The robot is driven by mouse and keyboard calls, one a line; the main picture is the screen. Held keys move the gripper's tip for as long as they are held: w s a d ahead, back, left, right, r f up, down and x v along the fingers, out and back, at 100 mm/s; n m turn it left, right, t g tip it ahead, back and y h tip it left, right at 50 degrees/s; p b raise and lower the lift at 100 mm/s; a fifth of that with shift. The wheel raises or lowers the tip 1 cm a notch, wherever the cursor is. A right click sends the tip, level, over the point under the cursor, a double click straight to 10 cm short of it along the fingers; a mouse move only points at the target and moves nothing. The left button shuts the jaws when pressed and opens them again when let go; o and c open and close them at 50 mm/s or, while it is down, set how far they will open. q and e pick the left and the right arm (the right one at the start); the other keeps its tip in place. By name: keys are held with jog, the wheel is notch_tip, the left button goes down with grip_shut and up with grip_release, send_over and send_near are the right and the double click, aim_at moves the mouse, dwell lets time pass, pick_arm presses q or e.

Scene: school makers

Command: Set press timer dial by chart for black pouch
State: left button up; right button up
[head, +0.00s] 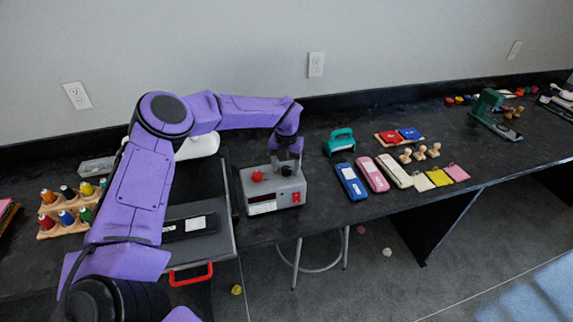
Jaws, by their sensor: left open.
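The grey timer box (273,190) stands on the black bench at the middle, with a red knob (257,177) on top and a white label (262,207) on its front. A small dark dial (286,171) sits on top, right of the red knob. My left gripper (287,167) points down at this dial, its open fingers close around or just above it; I cannot tell whether they touch. The black pouch (178,228) with a white label lies on the grey press, partly hidden by my left arm. I cannot make out any chart text. My right gripper is out of view.
The press's red handle (191,274) sticks out at the bench's front edge. Blue (350,182), pink (372,174) and cream (393,170) pouches lie right of the box. A teal tool (341,142) stands behind them. A spool rack (66,212) is at left.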

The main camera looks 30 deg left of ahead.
pick_arm(q)
jog(key=c, duration=1)
jog(key=shift+f+n+b, duration=0.15)
jog(key=shift+n+b, duration=0.25)
jog(key=shift+b, duration=0.45)
jog(key=shift+c, duration=0.2)
jog(key=n+b, duration=0.8)
jog(key=b, duration=0.2)
jog(key=shift+r+n+b, duration=0.2)
jog(key=shift+n+b, duration=0.95)
jog(key=shift+n, duration=0.35)
jog(key=o, duration=1)
jog(key=shift+o, duration=0.2)
jog(key=shift+r, duration=0.1)
